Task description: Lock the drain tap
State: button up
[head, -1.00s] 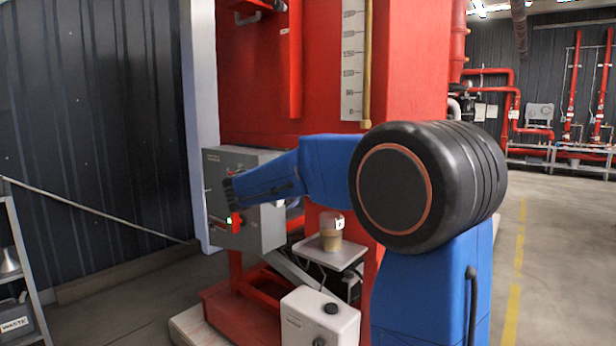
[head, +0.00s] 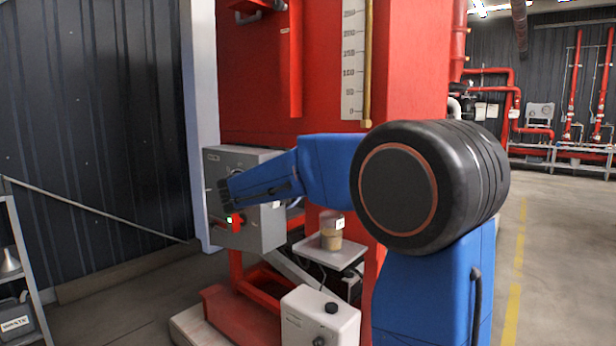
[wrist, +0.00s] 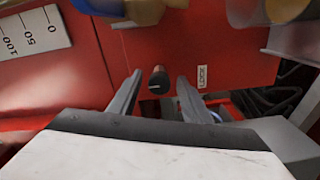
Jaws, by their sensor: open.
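In the wrist view, a small dark knob (wrist: 158,81) with a pale line and a reddish rim stands out from a red panel; it looks like the drain tap. A white label reading LOCK (wrist: 202,76) is on the panel just to its right. My gripper (wrist: 159,76) is open, its two grey fingers pointing at the panel. The knob shows in the gap between the fingertips, and neither finger clearly touches it. How far the fingertips are from the panel is hard to tell.
A jar (head: 331,238) stands on a small shelf, with a white unit (head: 320,322) below. A scale strip (wrist: 33,32) is on the panel. Open floor lies right.

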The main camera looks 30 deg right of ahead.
jog(key=v, duration=1.5)
jog(key=shift+a, duration=0.4)
jog(key=shift+s, duration=0.2)
jog(key=s+d+f+g+y, duration=0.2)
jog(key=s+d+f+y, duration=0.2)
jog(key=s+f, duration=0.45)
jog(key=s+d+f+g+y, duration=0.1)
jog(key=s+d+f+y, duration=0.3)
jog(key=s+f, duration=0.45)
jog(key=s+a+f+y, duration=0.4)
jog(key=s+a+f, duration=0.1)
jog(key=s, duration=0.3)
jog(key=s+a+f+t+y, duration=0.1)
jog(key=s+a+f+y, duration=0.4)
jog(key=s, duration=0.4)
jog(key=shift+a+f+m+t, duration=0.3)
jog(key=shift+a+f+m, duration=0.1)
jog(key=shift+f, duration=0.4)
